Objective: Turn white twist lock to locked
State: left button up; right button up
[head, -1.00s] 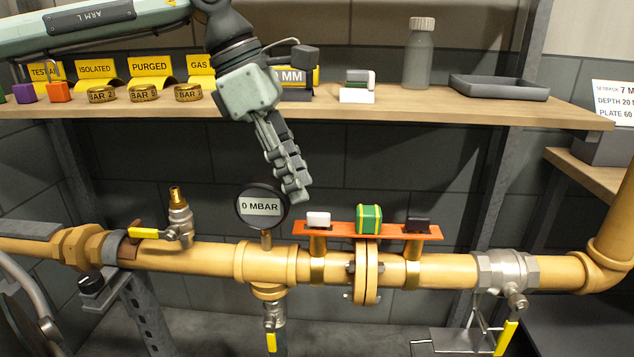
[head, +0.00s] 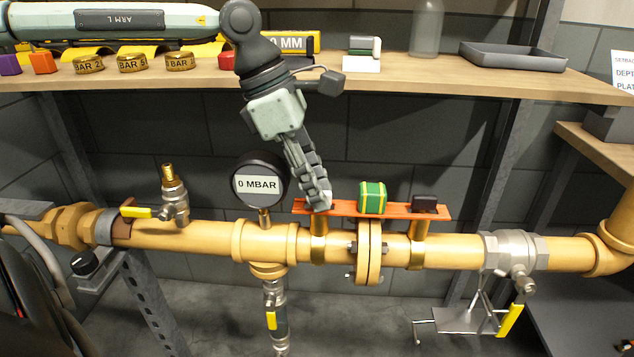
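The orange bar (head: 346,208) sits on two brass posts above the yellow pipe. The white twist lock at its left end is almost wholly hidden behind my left gripper; only a pale sliver (head: 327,200) seems to show. My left gripper (head: 319,205) points down with its fingertips at that lock. The fingers are seen edge-on, so I cannot tell whether they are open or closed on it. A green block with yellow bands (head: 372,197) sits mid-bar, and a black twist lock (head: 424,204) is at the right end. My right gripper is out of view.
A round gauge reading 0 MBAR (head: 259,182) stands just left of my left gripper. A brass-tipped valve (head: 174,195) is further left on the pipe. The wooden shelf (head: 400,84) above holds tags, a bottle (head: 427,27) and a grey tray (head: 512,57).

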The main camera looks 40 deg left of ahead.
pick_arm(q)
grip_shut()
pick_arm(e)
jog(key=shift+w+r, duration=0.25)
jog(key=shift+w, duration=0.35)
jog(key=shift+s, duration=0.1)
